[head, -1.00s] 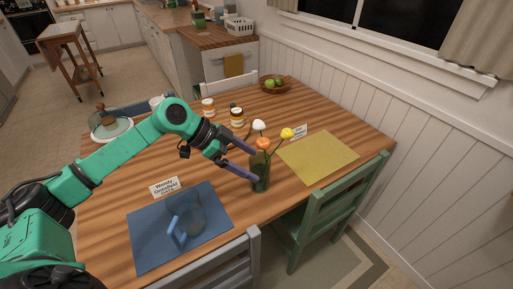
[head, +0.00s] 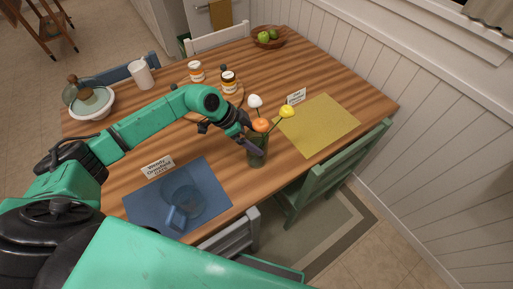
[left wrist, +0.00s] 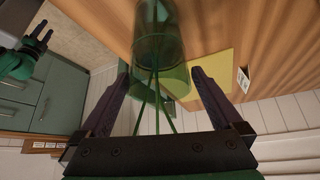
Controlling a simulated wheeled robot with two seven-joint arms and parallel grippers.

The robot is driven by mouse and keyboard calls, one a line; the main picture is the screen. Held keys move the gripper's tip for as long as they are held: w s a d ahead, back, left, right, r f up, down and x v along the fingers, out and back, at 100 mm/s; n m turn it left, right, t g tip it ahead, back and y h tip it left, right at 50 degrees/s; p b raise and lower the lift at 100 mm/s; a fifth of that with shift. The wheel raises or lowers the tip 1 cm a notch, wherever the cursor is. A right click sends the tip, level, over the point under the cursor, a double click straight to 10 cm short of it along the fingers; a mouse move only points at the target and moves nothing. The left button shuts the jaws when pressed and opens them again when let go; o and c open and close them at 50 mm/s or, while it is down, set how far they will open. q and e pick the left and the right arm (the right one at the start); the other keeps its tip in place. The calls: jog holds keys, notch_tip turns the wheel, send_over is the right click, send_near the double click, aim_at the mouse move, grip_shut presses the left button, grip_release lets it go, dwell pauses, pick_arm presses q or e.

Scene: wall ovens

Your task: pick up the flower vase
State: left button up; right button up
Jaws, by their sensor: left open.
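The flower vase (head: 258,158) is a dark green glass vase standing on the wooden table near its front right edge. It holds white, orange and yellow flowers. My left gripper (head: 254,148) is open at the vase's upper part, just under the blooms; one finger shows in front and the other is mostly hidden. In the left wrist view the vase (left wrist: 158,40) and its green stems lie between the two spread fingers (left wrist: 160,73), with gaps at both sides. My right gripper (left wrist: 38,36) shows at the upper left of that view, away from the vase, its fingers apart.
Jars (head: 228,82) stand behind. A green chair (head: 335,170) is close at the table's right edge.

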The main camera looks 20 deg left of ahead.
pick_arm(q)
jog(key=shift+w+d+f, duration=0.1)
jog(key=shift+d+f, duration=0.35)
jog(key=shift+f, duration=0.2)
grip_shut()
jog(key=shift+w+r, duration=0.1)
pick_arm(e)
jog(key=shift+s+a, duration=0.35)
jog(key=shift+d, duration=0.1)
